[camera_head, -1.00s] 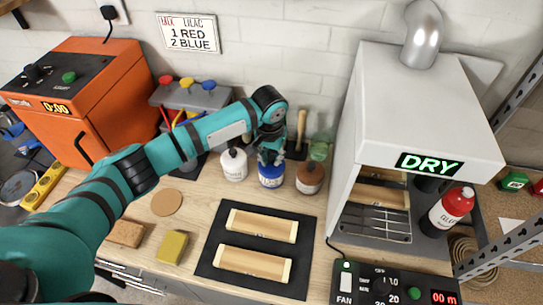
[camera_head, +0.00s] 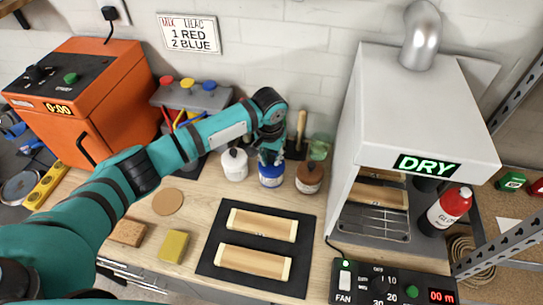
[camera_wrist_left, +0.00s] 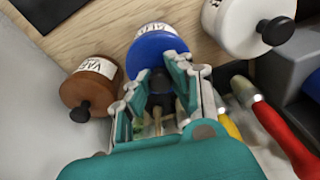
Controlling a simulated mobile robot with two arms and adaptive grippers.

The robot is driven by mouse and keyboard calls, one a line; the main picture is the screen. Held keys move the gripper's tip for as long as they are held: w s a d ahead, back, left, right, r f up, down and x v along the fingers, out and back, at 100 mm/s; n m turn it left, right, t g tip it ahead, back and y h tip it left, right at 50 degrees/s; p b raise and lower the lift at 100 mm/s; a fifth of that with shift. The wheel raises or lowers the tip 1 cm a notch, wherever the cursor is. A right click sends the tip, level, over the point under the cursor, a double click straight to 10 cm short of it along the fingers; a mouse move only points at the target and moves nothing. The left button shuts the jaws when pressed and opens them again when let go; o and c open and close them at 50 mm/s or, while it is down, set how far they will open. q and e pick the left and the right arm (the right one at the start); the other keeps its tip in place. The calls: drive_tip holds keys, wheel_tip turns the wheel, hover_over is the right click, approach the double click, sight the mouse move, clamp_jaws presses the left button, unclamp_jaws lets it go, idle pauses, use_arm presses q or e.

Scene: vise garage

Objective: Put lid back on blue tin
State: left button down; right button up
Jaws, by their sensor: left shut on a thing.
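The blue tin (camera_head: 271,176) stands on the bench between a white tin and a brown tin. My left gripper (camera_head: 270,153) is directly above it, pointing down. In the left wrist view the blue tin (camera_wrist_left: 152,47) is just beyond the fingertips of my left gripper (camera_wrist_left: 160,85). The fingers are closed around a small dark knob (camera_wrist_left: 160,82) at the top of the tin. The lid's rim is largely hidden by the fingers, so I cannot tell how it sits. My right gripper is not in view.
The white tin (camera_head: 234,164) is close on the left and the brown tin (camera_head: 309,177) close on the right, both lidded. A black mat (camera_head: 208,258) with two wooden pieces lies in front. The white drying cabinet (camera_head: 420,110) is at right.

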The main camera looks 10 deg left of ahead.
use_arm(q)
drive_tip(key=c, duration=0.7)
unclamp_jaws()
drive_tip(key=shift+o, duration=0.2)
drive_tip(key=shift+r, duration=0.1)
wheel_tip(320, 180, up, 5)
drive_tip(key=p, duration=0.5)
drive_tip(key=shift+f, duration=0.2)
drive_tip(key=shift+r+p, duration=0.55)
drive_tip(key=shift+r, duration=0.6)
